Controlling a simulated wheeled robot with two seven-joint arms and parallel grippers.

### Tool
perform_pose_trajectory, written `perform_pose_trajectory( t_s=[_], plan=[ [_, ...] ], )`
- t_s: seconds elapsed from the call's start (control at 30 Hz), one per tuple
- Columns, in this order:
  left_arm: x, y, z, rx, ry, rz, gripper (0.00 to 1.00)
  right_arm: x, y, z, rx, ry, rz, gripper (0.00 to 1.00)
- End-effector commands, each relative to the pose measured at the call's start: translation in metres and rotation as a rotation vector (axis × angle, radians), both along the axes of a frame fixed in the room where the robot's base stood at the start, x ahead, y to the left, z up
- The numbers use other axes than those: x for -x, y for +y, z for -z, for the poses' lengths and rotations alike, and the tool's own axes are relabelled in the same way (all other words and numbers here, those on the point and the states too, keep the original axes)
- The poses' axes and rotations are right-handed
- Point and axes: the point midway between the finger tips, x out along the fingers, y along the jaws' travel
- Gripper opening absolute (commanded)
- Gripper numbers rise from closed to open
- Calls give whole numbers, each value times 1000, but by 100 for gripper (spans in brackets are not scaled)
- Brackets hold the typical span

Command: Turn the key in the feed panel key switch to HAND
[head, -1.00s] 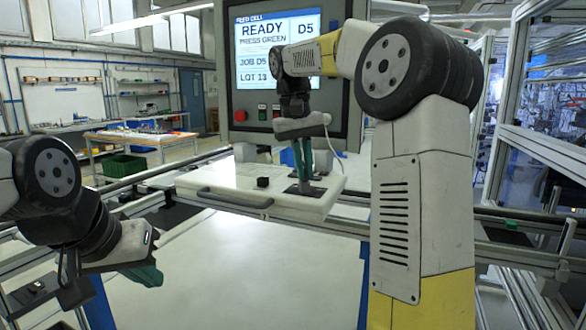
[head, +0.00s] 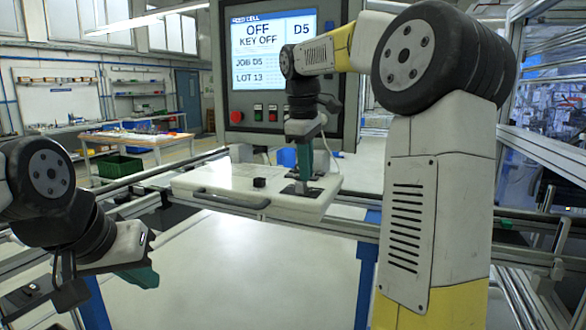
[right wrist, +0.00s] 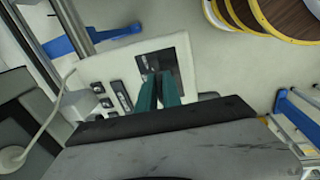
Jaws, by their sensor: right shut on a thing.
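The feed panel (head: 225,185) is a pale slab with a handle on its front edge. The key switch plate (head: 313,190), dark and square, lies near its right end. My right gripper (head: 302,183) points straight down at the plate, teal fingers together on the key, which is hidden between them. In the right wrist view the fingertips (right wrist: 158,82) meet over the dark plate (right wrist: 157,61). The key's position mark cannot be read. The screen (head: 272,50) reads OFF, KEY OFF, D5, JOB D5, LOT 13. My left gripper (head: 142,278) hangs at lower left, away from the panel; its jaw gap is unclear.
A red button (head: 236,117) and smaller buttons sit below the screen. A rail frame runs around the panel. A pale flat surface (head: 235,270) in front is clear. Spools (right wrist: 270,18) show in the wrist view.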

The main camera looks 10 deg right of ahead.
Motion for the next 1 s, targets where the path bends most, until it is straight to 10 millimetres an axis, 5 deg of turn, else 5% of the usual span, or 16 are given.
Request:
perform_pose_trajectory(
  t_s=[0.17,0.67,0.83,1.0],
  plan=[
    [0,0,0,0,0,0,0,-2,-4,0,4,-2,-58,0],
    [0,0,0,0,0,0,0,-12,-8,1,2,-3,-741,0],
    [0,0,0,0,0,0,0,-11,-6,0,2,-2,-763,35],
    [0,0,0,0,0,0,0,-11,-6,0,1,0,-763,35]
  ],
)
